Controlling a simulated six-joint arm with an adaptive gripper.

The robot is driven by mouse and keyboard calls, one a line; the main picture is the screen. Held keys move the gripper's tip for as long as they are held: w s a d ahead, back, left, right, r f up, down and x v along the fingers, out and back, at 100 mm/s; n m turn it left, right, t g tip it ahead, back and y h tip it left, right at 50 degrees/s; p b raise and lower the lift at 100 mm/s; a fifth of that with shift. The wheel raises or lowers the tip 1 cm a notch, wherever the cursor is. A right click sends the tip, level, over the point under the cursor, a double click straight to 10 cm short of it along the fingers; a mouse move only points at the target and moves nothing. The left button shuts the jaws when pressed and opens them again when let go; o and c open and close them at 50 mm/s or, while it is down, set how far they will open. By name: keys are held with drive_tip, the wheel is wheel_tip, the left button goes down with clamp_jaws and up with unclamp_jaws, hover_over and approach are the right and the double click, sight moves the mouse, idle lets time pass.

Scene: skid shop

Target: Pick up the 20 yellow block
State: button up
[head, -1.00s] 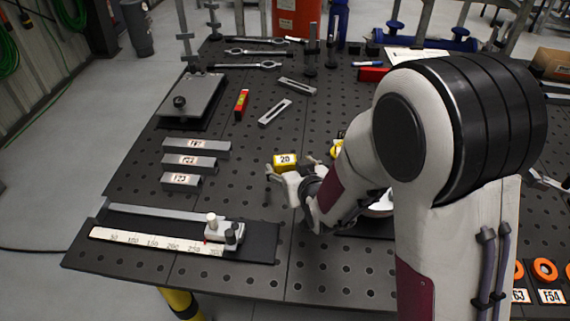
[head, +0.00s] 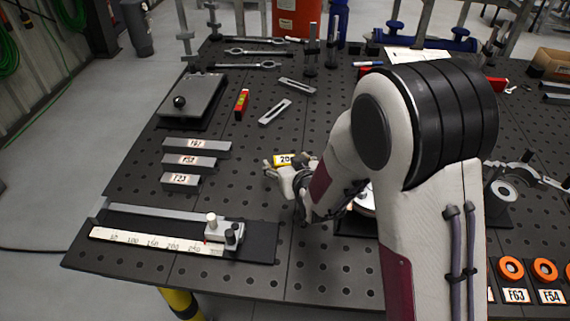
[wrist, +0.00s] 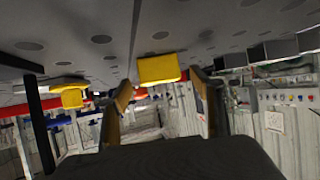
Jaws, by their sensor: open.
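The yellow block with a white "20" label (head: 282,159) stands on the dark perforated table, its lower part and right end partly hidden by my gripper. My gripper (head: 288,168) is low over the table, open, just on the near side of the block. In the wrist view, whose picture is upside down, the yellow block (wrist: 158,68) lies between and beyond the two fingertips of my gripper (wrist: 163,84). A gap shows on each side of it; I cannot tell whether the fingers reach around it.
Grey bars with labels (head: 196,146) lie to the left. A ruler fixture (head: 157,242) is at the front left. Slotted metal pieces (head: 274,112) and a red-yellow level (head: 242,103) lie behind. Another yellow object (wrist: 72,98) shows in the wrist view. The table between bars and block is clear.

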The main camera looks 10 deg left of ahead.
drive_tip(key=shift+x, duration=1.05)
drive_tip(key=c, duration=1.3)
